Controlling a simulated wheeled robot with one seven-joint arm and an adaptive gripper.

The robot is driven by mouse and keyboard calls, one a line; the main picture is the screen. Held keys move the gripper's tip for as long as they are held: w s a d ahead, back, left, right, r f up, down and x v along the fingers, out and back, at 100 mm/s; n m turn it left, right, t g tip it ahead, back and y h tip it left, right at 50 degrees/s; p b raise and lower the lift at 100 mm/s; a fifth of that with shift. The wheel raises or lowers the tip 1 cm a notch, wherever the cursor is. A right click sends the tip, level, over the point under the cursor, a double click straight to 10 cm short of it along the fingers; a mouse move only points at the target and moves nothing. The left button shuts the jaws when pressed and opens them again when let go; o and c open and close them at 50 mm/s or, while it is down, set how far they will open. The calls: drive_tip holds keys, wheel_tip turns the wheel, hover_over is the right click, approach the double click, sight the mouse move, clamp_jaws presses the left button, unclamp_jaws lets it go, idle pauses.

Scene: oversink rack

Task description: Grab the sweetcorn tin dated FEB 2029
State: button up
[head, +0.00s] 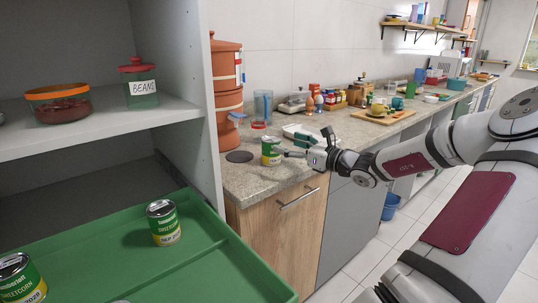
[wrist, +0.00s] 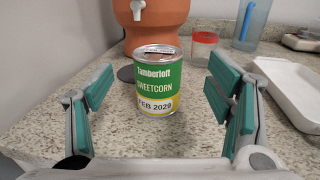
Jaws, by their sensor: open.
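A green and yellow sweetcorn tin (wrist: 157,85) stands upright on the speckled counter, its label reading "Tamberloft SWEETCORN" and "FEB 2029" in the wrist view. It also shows in the head view (head: 270,151) at the counter's near left end. My gripper (wrist: 165,105) is open, its teal-padded fingers spread left and right with the tin ahead, centred between them and untouched. In the head view my gripper (head: 300,154) is just right of the tin. Two more sweetcorn tins, one upright (head: 163,222) and one at the corner (head: 20,280), stand in the green tray; their dates are not clearly legible to me.
A terracotta water filter (head: 228,85) with a tap stands behind the tin. A clear blue jug (head: 262,105), a red-rimmed jar (wrist: 205,48) and a white tray (wrist: 290,90) are behind and right. The green tray (head: 200,262) and grey cabinet wall lie left.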

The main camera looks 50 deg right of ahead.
sight(271, 138)
drive_tip(key=w, duration=0.2)
drive_tip(key=w+b, duration=0.1)
drive_tip(key=w, duration=0.2)
drive_tip(key=w+b, duration=0.1)
drive_tip(key=w, duration=0.1)
drive_tip(key=shift+w+d, duration=0.2)
drive_tip(key=shift+d, duration=0.05)
drive_tip(key=c, duration=1.5)
drive_tip(key=shift+r, duration=0.1)
